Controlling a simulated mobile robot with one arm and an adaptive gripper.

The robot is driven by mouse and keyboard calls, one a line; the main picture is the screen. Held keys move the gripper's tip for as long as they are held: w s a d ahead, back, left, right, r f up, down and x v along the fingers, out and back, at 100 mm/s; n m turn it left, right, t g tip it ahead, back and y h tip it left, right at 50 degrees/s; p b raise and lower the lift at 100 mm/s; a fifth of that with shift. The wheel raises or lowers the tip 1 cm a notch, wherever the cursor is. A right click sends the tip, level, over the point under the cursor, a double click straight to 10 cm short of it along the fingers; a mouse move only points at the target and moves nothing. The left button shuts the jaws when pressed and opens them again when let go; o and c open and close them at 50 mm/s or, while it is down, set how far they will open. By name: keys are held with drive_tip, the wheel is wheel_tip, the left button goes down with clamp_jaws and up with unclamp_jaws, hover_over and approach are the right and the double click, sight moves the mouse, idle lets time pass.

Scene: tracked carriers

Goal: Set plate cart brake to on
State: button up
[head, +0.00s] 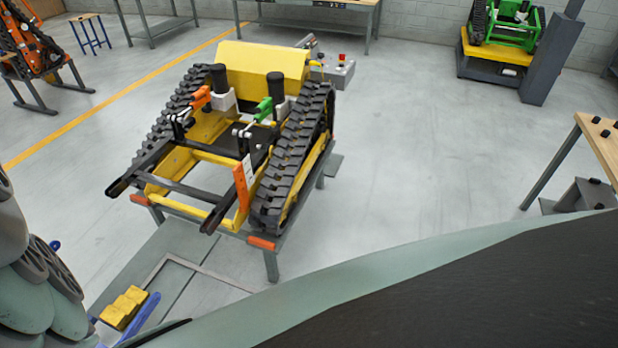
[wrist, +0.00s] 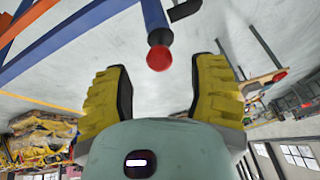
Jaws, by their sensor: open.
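In the wrist view, a lever with a red ball knob (wrist: 159,58) and a dark collar hangs from a blue stem (wrist: 153,14) at the top. I take it for the brake lever, but no label shows. My gripper (wrist: 162,70) is open, with its two yellow ridged fingers on either side of the knob and clear gaps to both. Nothing is held. A blue frame bar (wrist: 75,38) crosses the upper left, perhaps part of the plate cart. In the head view, a yellow ridged finger of my gripper (head: 123,308) shows beside a blue bar (head: 143,320); the knob is hidden.
A yellow tracked carrier (head: 262,64) stands on a grey stand in the middle of the head view. A green machine (head: 505,30) is at the back right. A wooden-topped table (head: 600,140) is at the right edge. The floor between them is clear.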

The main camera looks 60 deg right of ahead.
drive_tip(key=shift+p+x, duration=0.55)
drive_tip(key=shift+x, duration=1.35)
drive_tip(key=shift+w+d+f, duration=0.1)
drive_tip(key=shift+d, duration=0.05)
clamp_jaws()
